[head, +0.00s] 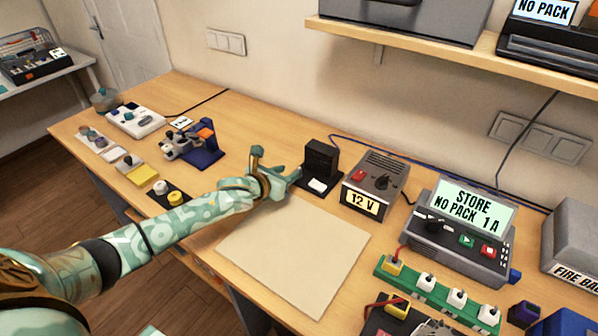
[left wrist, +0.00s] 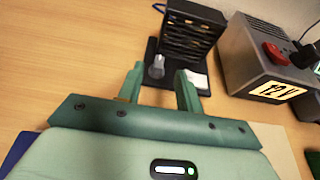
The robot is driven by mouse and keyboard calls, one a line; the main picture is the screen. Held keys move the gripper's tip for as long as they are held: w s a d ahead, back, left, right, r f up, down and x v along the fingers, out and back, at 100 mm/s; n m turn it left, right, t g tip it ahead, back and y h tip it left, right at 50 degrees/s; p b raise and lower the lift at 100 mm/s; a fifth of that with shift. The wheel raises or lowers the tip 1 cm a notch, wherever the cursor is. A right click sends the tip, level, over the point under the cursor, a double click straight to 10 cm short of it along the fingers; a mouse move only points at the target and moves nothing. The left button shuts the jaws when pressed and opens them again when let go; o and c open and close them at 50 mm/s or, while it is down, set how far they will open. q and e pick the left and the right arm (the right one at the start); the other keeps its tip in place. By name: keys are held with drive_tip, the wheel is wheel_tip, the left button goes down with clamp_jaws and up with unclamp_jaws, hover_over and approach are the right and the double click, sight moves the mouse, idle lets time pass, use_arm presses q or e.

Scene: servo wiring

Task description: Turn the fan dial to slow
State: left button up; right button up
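The fan is a black slatted box (head: 321,158) on a dark base, right of the middle of the bench. It also shows at the top of the left wrist view (left wrist: 190,38). Its grey dial (left wrist: 156,67) stands on the base, left of a pale label (left wrist: 196,80). I cannot read the label or the dial's setting. My left gripper (head: 276,166) is open just left of the fan. In the left wrist view its fingertips (left wrist: 159,82) point toward the dial, which appears between them; I see no contact. The dial is not clear in the head view.
A 12 V supply (head: 373,185) with a red switch stands right of the fan. A pale mat (head: 295,255) lies in front. A charger reading "STORE NO PACK 1 A" (head: 458,235) is further right. A blue stand (head: 205,155) and small blocks are left.

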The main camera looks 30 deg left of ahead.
sight(299, 168)
use_arm(q)
drive_tip(key=b+x, duration=0.1)
drive_tip(key=x, duration=0.4)
drive_tip(key=shift+f+b, duration=0.15)
drive_tip(key=shift+b, duration=0.2)
drive_tip(key=shift+w+d+f, duration=0.1)
drive_tip(key=shift+w+f, duration=0.05)
drive_tip(key=shift+w, duration=0.45)
clamp_jaws()
